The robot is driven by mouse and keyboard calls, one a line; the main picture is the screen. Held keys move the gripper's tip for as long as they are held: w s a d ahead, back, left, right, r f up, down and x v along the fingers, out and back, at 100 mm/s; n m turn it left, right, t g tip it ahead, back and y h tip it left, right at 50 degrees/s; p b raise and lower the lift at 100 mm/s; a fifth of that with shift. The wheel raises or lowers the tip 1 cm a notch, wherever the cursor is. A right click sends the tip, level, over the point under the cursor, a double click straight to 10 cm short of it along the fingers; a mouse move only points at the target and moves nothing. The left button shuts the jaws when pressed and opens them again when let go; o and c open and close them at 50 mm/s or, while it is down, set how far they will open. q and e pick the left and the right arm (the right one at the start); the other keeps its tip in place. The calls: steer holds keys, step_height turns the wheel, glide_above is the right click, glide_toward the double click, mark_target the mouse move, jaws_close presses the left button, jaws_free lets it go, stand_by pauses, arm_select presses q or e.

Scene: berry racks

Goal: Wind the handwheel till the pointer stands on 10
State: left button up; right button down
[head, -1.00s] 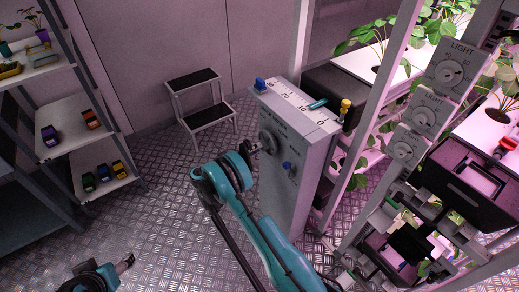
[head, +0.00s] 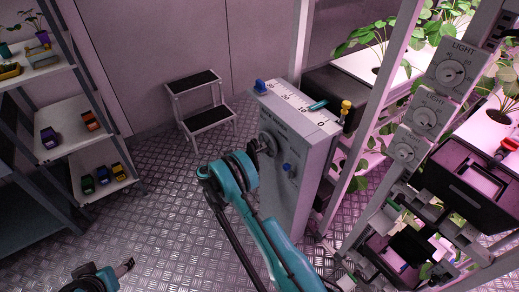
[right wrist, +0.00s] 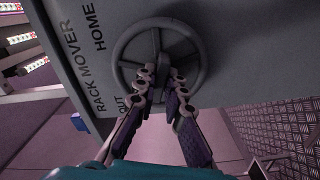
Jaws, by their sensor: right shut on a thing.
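The handwheel (head: 268,143) is a grey spoked wheel on the side of a tall grey cabinet (head: 285,190). In the right wrist view the wheel (right wrist: 198,66) fills the upper middle. My right gripper (right wrist: 163,80) is shut on the handwheel at its lower inner part; which part lies between the fingers is partly hidden. The scale (head: 295,103) on the cabinet top reads 30, 20, 10, 0 from back to front. The teal pointer (head: 318,105) lies about level with the 10; its exact reading is too small to tell. My left gripper (head: 126,265) is low at bottom left, away from the cabinet.
A step stool (head: 203,105) stands behind. A shelf with toy cars (head: 85,160) is left, plant racks right. Floor between is clear.

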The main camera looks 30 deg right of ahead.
steer(key=shift+n, duration=0.3)
steer(key=n, duration=2.1)
stand_by(0.4)
steer(key=c, duration=1.6)
jaws_free()
